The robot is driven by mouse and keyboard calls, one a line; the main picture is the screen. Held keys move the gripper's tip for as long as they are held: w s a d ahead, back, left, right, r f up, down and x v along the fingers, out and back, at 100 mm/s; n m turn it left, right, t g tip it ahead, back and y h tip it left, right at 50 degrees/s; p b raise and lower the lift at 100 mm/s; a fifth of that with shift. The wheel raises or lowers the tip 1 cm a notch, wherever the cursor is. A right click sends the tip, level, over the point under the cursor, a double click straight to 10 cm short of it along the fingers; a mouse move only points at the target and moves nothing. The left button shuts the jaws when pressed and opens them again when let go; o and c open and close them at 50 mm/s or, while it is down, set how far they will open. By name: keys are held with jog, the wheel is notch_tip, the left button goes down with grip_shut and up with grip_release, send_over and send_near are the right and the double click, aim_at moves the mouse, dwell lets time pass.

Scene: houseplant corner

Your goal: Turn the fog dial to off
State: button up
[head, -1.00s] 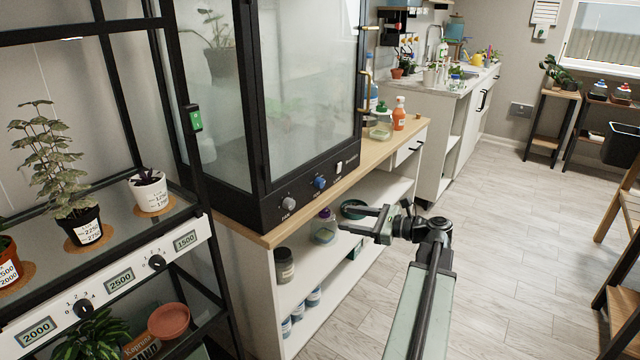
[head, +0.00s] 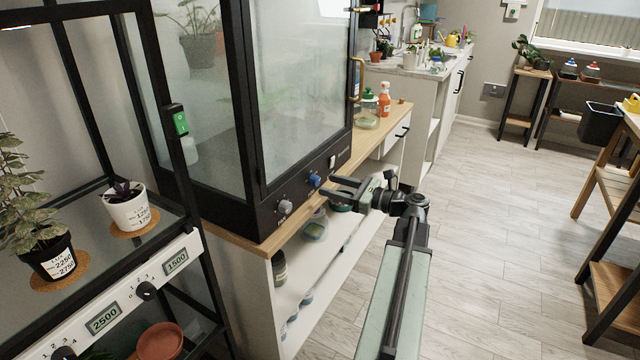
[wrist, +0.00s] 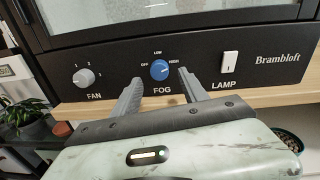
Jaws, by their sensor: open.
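The fog dial is a blue knob (wrist: 160,69) on the black front panel of the glass cabinet, labelled FOG, with OFF at left, LOW at top and HIGH at right. Its pale pointer mark seems turned toward HIGH. The blue dial also shows in the head view (head: 314,181). My gripper (wrist: 159,86) is open in the wrist view, its two grey fingers pointing at the panel on either side of and just below the dial. In the head view my gripper (head: 333,188) is close to the dial; I cannot tell whether it touches.
A grey fan knob (wrist: 84,77) is left of the dial and a white lamp switch (wrist: 230,64) is right. The wooden counter edge (wrist: 265,98) runs under the panel. A plant shelf (head: 190,245) stands at left. Open floor (head: 480,230) lies to the right.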

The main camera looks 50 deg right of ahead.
aim_at(318, 182)
jog(key=x, duration=0.3)
jog(key=shift+w+a, duration=0.1)
jog(key=shift+w, duration=0.1)
jog(key=shift+a, duration=0.1)
grip_shut()
